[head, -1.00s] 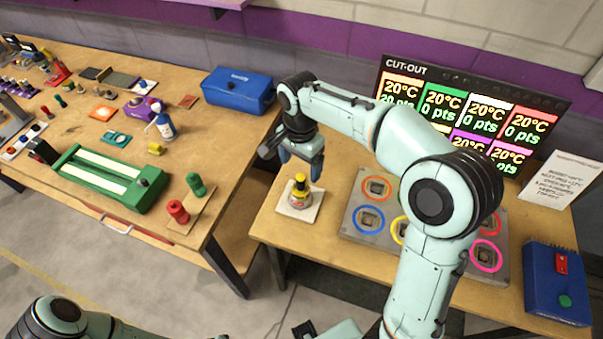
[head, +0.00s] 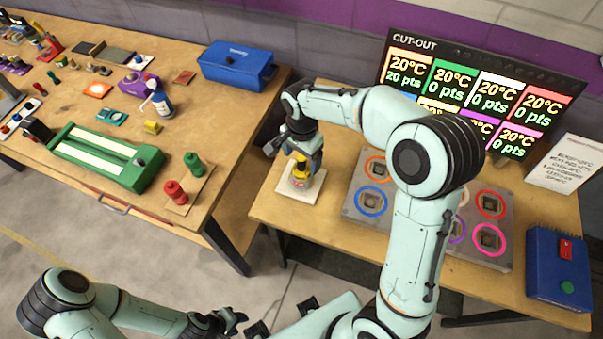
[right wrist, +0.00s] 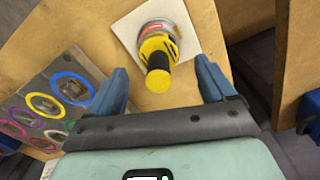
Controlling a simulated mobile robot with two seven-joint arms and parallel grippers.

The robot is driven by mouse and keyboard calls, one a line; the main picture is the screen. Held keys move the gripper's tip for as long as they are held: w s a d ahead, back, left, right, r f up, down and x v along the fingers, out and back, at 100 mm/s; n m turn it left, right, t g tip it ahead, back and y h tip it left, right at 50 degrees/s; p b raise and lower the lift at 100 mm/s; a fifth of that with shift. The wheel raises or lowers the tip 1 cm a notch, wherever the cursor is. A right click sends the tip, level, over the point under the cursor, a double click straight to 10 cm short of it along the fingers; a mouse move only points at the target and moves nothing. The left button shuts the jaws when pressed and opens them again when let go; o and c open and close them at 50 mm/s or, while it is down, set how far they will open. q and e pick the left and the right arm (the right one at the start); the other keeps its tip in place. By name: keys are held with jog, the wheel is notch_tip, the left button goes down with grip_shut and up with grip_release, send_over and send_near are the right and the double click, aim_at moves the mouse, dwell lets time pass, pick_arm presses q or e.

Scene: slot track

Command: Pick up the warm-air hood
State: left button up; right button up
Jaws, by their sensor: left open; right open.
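The warm-air hood (head: 300,178) is a small upright thing with a yellow top and a clear, red-marked lower part. It stands on a white square pad (head: 289,192) at the left of the right-hand table. In the right wrist view the hood (right wrist: 156,43) shows its yellow collar and a black knob with a yellow end. My right gripper (head: 303,158) is open just above the hood and partly hides it in the head view. Its two blue fingers (right wrist: 160,82) are apart, with the knob's end between them. My left gripper (head: 236,319) is open and low at the bottom edge, away from the tables.
A grey plate with coloured rings (head: 371,201) lies right of the pad. A blue box (head: 557,265) with a green button stands at the far right. The score screen (head: 478,92) is behind. The left table holds a blue case (head: 237,65) and a green slot track (head: 108,157).

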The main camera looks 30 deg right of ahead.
aim_at(302, 169)
notch_tip(302, 169, down, 4)
jog(key=shift+r, duration=0.15)
grip_shut()
jog(key=shift+r, duration=0.2)
